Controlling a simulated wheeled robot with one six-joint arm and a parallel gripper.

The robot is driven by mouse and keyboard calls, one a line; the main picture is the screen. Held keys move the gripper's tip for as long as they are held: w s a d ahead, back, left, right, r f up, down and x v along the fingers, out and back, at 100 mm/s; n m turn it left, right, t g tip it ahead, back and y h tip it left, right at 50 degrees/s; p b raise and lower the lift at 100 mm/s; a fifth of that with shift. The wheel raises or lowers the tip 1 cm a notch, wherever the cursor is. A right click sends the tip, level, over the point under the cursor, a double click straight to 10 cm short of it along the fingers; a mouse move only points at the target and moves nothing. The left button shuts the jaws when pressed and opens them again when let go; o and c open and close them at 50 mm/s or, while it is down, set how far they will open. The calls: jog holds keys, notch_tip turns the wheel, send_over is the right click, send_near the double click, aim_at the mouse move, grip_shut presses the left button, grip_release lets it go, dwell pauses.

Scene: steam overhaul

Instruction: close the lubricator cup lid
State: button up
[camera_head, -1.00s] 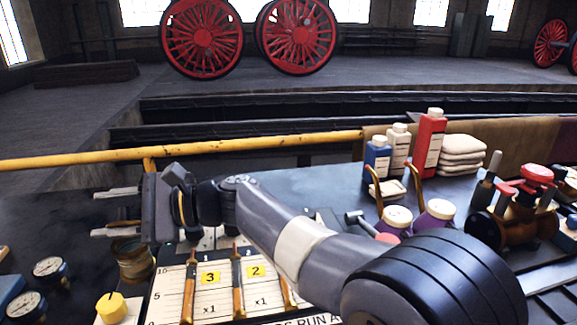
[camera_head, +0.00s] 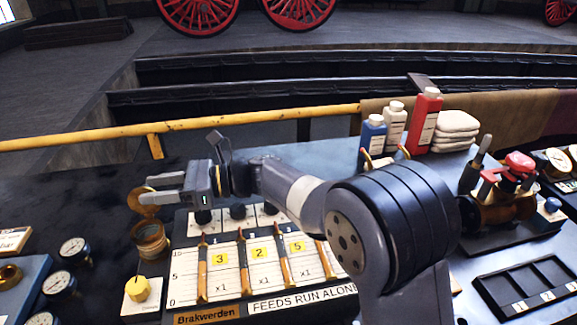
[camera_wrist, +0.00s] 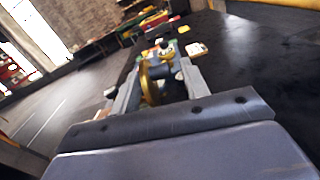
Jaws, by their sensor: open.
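The lubricator cup (camera_head: 150,240) is a round brass cup left of the feed panel in the head view. Its lid (camera_head: 147,211) is a brass disc standing open, raised at the far side of the cup. My gripper (camera_head: 146,188) is open, with its fingers pointing left at the height of the lid. One finger covers part of the lid in the head view. In the wrist view the brass lid (camera_wrist: 147,84) shows edge-on between the spread fingers of my gripper (camera_wrist: 155,75). I cannot tell whether a finger touches it.
A yellow knob (camera_head: 139,288) stands in front of the cup, and gauges (camera_head: 75,250) lie to its left. The feed panel (camera_head: 235,280) with several levers is to the right. A yellow rail (camera_head: 250,118) runs behind the bench. Bottles (camera_head: 424,120) stand at the back right.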

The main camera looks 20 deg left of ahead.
jog(key=shift+m, duration=0.3)
jog(key=v, duration=0.8)
jog(key=b+v, duration=0.1)
jog(key=v, duration=1.5)
jog(key=shift+w+a+b, duration=0.25)
jog(key=shift+w+b, duration=0.05)
jog(key=shift+w, duration=0.05)
jog(key=shift+w+d, duration=0.15)
jog(key=shift+d, duration=0.4)
